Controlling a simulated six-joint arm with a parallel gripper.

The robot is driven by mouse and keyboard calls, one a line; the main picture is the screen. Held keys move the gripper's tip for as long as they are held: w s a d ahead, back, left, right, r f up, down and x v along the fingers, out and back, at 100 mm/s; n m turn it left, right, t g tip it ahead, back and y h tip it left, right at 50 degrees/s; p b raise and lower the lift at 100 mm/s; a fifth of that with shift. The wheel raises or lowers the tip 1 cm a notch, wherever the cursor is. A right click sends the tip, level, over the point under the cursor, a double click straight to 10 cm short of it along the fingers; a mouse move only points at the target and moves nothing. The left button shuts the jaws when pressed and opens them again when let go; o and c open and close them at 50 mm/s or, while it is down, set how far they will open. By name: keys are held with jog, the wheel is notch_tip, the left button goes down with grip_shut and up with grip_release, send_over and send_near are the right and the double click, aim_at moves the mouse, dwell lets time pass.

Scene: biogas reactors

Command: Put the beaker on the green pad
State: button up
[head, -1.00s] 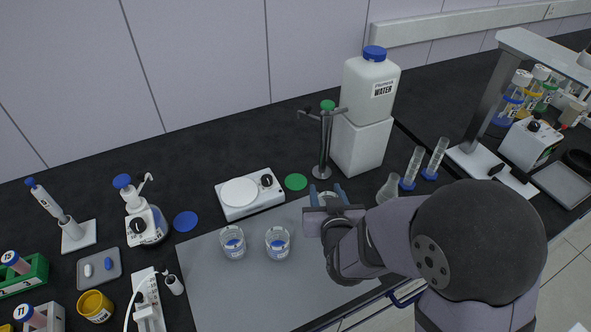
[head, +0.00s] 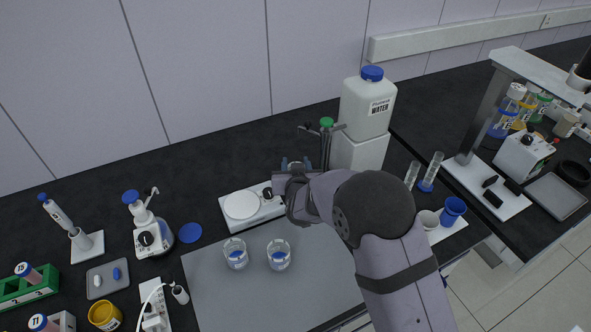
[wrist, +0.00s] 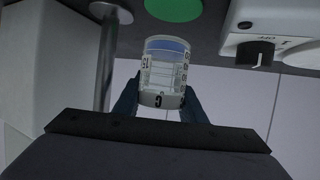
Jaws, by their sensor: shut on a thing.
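My gripper (head: 295,163) is beside the hot plate, in front of the metal stand, in the head view. In the wrist view its blue fingers (wrist: 158,105) are shut on the beaker (wrist: 163,75), a clear glass with printed marks and blue at its base end. The wrist picture looks upside down, with the wall low in it, so the beaker appears upright. The green pad (wrist: 173,8) shows at the top edge, apart from the beaker in the picture; the height between them I cannot tell. In the head view my gripper hides the pad and the beaker.
The white hot plate (head: 250,206) is left of my gripper; the metal stand (head: 326,150) and white water bottle (head: 367,105) are right of it. Two beakers with blue liquid (head: 236,253) (head: 279,255) stand on the grey mat (head: 215,300). A blue disc (head: 190,233) lies farther left.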

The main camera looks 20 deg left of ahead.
jog(key=shift+w+f+p, duration=0.1)
jog(key=shift+f+p, duration=0.55)
jog(key=shift+f, duration=1.1)
jog(key=shift+f, duration=0.15)
jog(key=shift+f+b, duration=0.1)
jog(key=shift+b, duration=0.2)
jog(key=o, duration=1.1)
jog(key=shift+r+p, duration=0.3)
jog(key=b+v, duration=0.2)
jog(key=v, duration=1)
jog(key=shift+a, duration=0.1)
